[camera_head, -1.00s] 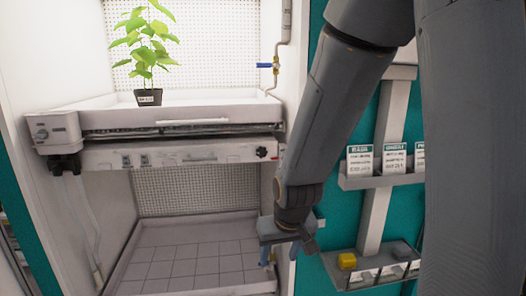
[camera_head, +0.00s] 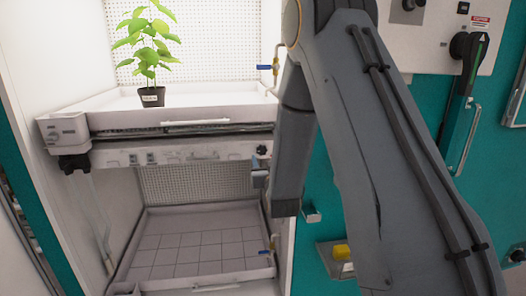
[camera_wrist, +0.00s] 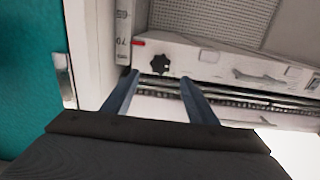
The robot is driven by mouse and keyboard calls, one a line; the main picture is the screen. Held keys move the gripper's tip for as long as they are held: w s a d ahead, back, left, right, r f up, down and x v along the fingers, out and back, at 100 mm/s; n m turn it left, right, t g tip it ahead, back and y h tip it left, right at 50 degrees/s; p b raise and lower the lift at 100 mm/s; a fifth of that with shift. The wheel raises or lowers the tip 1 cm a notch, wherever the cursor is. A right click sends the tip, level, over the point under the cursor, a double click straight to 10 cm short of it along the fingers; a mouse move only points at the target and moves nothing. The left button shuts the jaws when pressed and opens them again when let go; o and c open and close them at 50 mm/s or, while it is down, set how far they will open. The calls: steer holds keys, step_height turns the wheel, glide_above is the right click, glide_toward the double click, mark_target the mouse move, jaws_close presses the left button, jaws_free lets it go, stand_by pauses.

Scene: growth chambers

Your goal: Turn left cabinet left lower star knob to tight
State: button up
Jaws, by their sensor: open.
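A black star knob (camera_head: 262,151) sits at the right end of the white front strip under the upper shelf. In the wrist view the star knob (camera_wrist: 160,64) shows just beyond and between my fingertips, apart from them. Another black knob (camera_head: 74,163) hangs under the box at the strip's left end. I cannot tell for certain which of the two the task names. My gripper (camera_wrist: 160,79) is open and empty. In the head view my gripper (camera_head: 260,178) is just below the right knob, mostly hidden by my arm.
A potted plant (camera_head: 151,92) stands on the upper shelf. A tiled lower tray (camera_head: 190,206) lies below, with open space between. A blue-handled valve (camera_head: 264,68) is on the right wall.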

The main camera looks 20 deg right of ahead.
mark_target(262, 150)
steer(key=w, duration=0.2)
steer(key=w+p, duration=0.1)
steer(key=w, duration=0.1)
steer(key=w+p, duration=0.1)
steer(key=w, duration=0.2)
steer(key=shift+d, duration=0.4)
steer(key=c, duration=1.1)
